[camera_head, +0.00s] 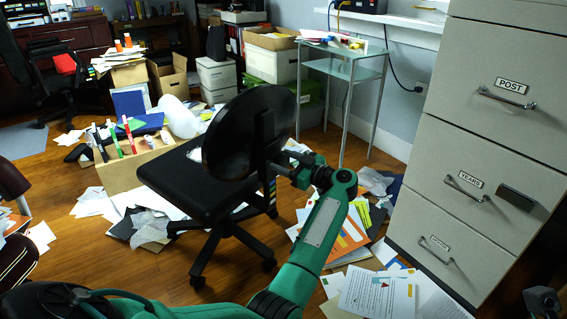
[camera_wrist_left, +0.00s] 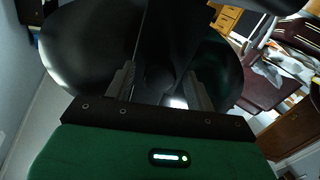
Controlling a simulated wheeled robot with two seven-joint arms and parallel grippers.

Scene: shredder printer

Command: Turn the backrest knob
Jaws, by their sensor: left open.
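The black office chair has a round backrest (camera_head: 237,133) above a flat seat (camera_head: 195,178), seen from behind and to the side. The backrest (camera_wrist_left: 90,45) also fills much of the left wrist view. My left gripper (camera_head: 280,170) is at the rear of the backrest, by its support. In the left wrist view its two grey fingers (camera_wrist_left: 160,88) stand apart, one on each side of a dark upright part of the chair (camera_wrist_left: 160,50). I cannot make out the knob clearly in the dark, or whether the fingers touch anything.
A grey filing cabinet (camera_head: 487,130) stands at the right. A small glass-topped stand (camera_head: 345,70) is behind the chair. A wooden box (camera_head: 125,170) with markers sits left of the seat. Papers (camera_head: 378,292) litter the floor; bare wood (camera_head: 110,265) shows at front left.

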